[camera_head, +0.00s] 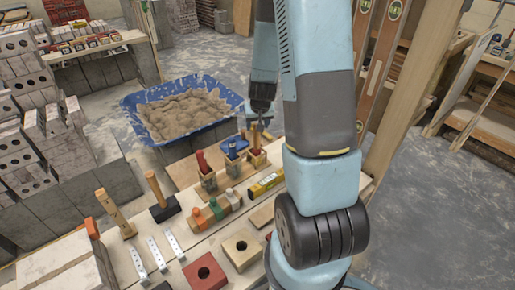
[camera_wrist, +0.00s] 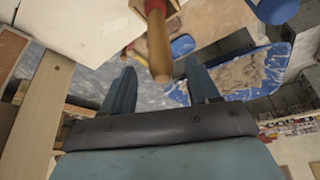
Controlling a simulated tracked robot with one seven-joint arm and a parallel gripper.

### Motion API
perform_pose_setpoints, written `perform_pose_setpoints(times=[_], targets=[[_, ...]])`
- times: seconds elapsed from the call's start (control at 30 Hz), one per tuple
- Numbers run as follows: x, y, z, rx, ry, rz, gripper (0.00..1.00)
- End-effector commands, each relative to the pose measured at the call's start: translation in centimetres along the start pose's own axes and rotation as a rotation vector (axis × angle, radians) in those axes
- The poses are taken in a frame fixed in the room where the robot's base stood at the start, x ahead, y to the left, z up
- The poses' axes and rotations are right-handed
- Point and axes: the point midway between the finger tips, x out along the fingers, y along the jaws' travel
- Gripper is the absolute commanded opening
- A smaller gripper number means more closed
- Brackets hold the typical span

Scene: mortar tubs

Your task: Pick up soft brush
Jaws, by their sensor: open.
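A wooden handle with a red collar (camera_wrist: 158,45), probably the soft brush, shows in the wrist view, pointing into the space between my open fingers. My gripper (camera_wrist: 161,68) is open, with one finger on each side of the handle and no clear contact. In the head view my gripper (camera_head: 262,108) points down just above the right-hand one of three small tool holders (camera_head: 257,159). A wooden handle (camera_head: 254,134) rises from that holder beneath the fingers. The bristles are hidden.
A blue tool (camera_head: 234,147) and a red tool (camera_head: 202,161) stand in the neighbouring holders. A blue mortar tub (camera_head: 181,143) stands behind.

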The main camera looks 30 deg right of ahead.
Motion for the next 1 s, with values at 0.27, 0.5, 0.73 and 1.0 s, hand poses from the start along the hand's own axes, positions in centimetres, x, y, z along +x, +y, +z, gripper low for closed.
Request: perform_pose_setpoints(times=[0.27,0.5,0.73,1.0], targets=[[2.4,-0.1,0.3,-0.001,-0.003,0.0,0.6],[4.7,-0.2,0.3,0.0,-0.001,0.0,0.6],[5.2,-0.2,0.3,-0.001,-0.001,0.0,0.6],[5.2,-0.2,0.3,-0.001,-0.001,0.0,0.48]])
